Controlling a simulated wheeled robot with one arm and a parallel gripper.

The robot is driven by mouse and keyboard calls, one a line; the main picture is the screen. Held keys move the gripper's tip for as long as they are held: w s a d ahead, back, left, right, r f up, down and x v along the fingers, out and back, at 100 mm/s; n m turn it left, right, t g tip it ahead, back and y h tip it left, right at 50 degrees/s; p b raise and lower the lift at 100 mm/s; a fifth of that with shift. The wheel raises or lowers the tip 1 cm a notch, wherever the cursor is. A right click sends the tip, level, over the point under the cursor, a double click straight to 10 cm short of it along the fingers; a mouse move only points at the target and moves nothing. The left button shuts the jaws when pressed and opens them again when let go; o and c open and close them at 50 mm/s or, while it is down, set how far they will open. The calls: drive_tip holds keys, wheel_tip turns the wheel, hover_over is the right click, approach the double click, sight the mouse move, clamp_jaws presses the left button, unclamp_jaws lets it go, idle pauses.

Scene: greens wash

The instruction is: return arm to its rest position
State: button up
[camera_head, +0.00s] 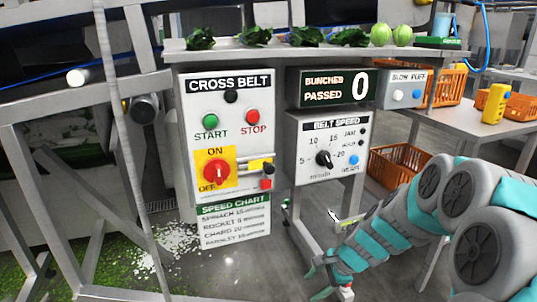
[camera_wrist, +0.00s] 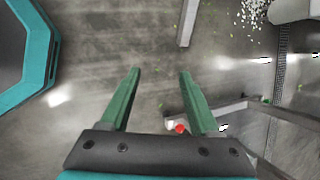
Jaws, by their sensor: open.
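My arm reaches in from the right edge of the head view.
A metal frame (camera_head: 125,150) is at left. Orange crates (camera_head: 395,166) and a side table (camera_head: 480,118) are at right.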

drive_tip(key=s+a+r+n+g+h, duration=0.1)
drive_tip(key=s+r+n, duration=0.3)
drive_tip(key=s, duration=0.3)
drive_tip(key=s+a+r+n+g+h, duration=0.1)
drive_tip(key=s+a+r+n, duration=0.15)
drive_tip(key=s+n, duration=0.4)
drive_tip(key=s+d+r+n+g+h, duration=0.1)
drive_tip(key=s+d+r+n, duration=0.1)
drive_tip(key=s, duration=0.6)
drive_tip(key=s+d+r+n+g+h, duration=0.1)
drive_tip(key=s+d+r+n+h, duration=0.1)
drive_tip(key=s, duration=0.7)
drive_tip(key=shift+s+d+r+n, duration=0.15)
drive_tip(key=shift+d+n, duration=0.3)
drive_tip(key=shift+d, duration=0.7)
